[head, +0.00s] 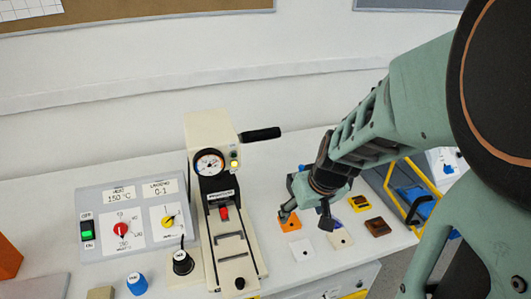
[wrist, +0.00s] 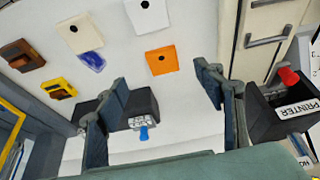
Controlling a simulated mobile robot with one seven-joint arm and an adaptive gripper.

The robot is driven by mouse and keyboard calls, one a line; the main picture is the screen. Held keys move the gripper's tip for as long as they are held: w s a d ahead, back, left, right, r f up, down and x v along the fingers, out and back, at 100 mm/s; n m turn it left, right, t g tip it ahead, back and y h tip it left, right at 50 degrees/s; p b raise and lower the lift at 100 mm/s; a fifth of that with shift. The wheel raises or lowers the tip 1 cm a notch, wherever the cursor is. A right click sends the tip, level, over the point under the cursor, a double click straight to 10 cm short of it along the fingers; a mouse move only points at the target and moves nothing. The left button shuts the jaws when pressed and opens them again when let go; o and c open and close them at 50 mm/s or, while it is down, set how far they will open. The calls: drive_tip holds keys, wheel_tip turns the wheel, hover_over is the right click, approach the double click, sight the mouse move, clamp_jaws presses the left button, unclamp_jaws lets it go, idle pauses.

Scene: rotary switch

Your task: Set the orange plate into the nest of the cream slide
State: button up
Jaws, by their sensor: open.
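The orange plate (head: 291,224) lies flat on the white bench, right of the machine. A dark hole shows in it in the wrist view (wrist: 164,68). My gripper (head: 305,214) is open above the bench near the orange plate, which partly hides behind a finger in the head view. In the wrist view my gripper (wrist: 162,97) has its fingers wide apart, with nothing between them, and the plate shows beyond them. The cream slide (head: 233,262) sits at the front of the cream machine; it also shows in the wrist view (wrist: 268,18). I cannot make out its nest clearly.
A cream plate (head: 341,239), a white plate (head: 301,250), a yellow block (head: 359,203) and a brown block (head: 378,227) lie nearby. The machine's black handle (head: 260,134) sticks out right. A control box (head: 135,215) stands left. A yellow-framed rack (head: 401,195) stands right.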

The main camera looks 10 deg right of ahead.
drive_tip(key=b, duration=0.3)
approach(292, 225)
wheel_tip(292, 225, down, 2)
drive_tip(key=shift+f, duration=0.1)
drive_tip(key=shift+w+b+x, duration=0.2)
drive_tip(key=shift+b+x, duration=0.45)
drive_tip(key=shift+x, duration=0.9)
drive_tip(key=shift+w+b+x, duration=0.25)
drive_tip(key=shift+b+x, duration=0.35)
drive_tip(key=shift+x, duration=0.95)
drive_tip(key=shift+a+r, duration=0.1)
drive_tip(key=shift+r, duration=0.15)
drive_tip(key=c, duration=1.3)
